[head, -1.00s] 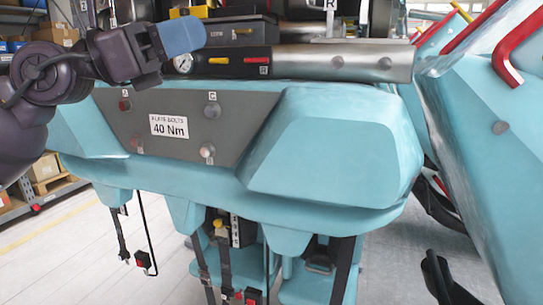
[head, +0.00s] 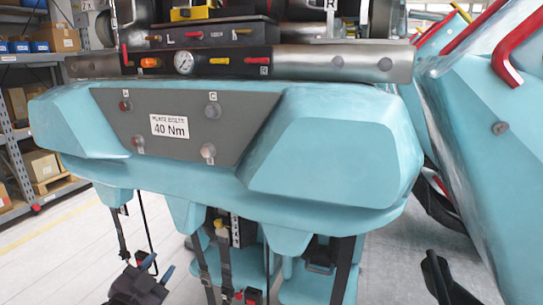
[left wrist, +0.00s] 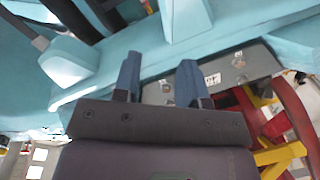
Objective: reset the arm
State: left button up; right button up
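My left gripper (head: 160,264) is low in the head view at the lower left, below the turquoise train car body (head: 330,150). Its two blue fingers are apart with nothing between them. In the left wrist view the same fingers (left wrist: 160,60) stand spread, with turquoise body parts beyond them. The rest of my left arm is out of the head view.
A grey panel with a "40 Nm" label (head: 169,126) and a pressure gauge (head: 183,62) face me. Dark straps (head: 225,270) hang under the car near the left gripper. Shelves (head: 38,120) stand at left. A black part (head: 440,278) sits low right. Floor at lower left is open.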

pick_arm(q)
jog(key=s+a+f+n+g+y, duration=0.1)
jog(key=s+f+n+g+y, duration=0.1)
jog(key=s+f, duration=1.1)
jog(key=s+a+f+n+g+y, duration=0.2)
jog(key=s+f+n+g, duration=0.3)
jog(key=s+f, duration=0.8)
jog(key=shift+s+a+f+n, duration=0.25)
jog(key=shift+s+n, duration=0.15)
jog(key=shift+n, duration=0.3)
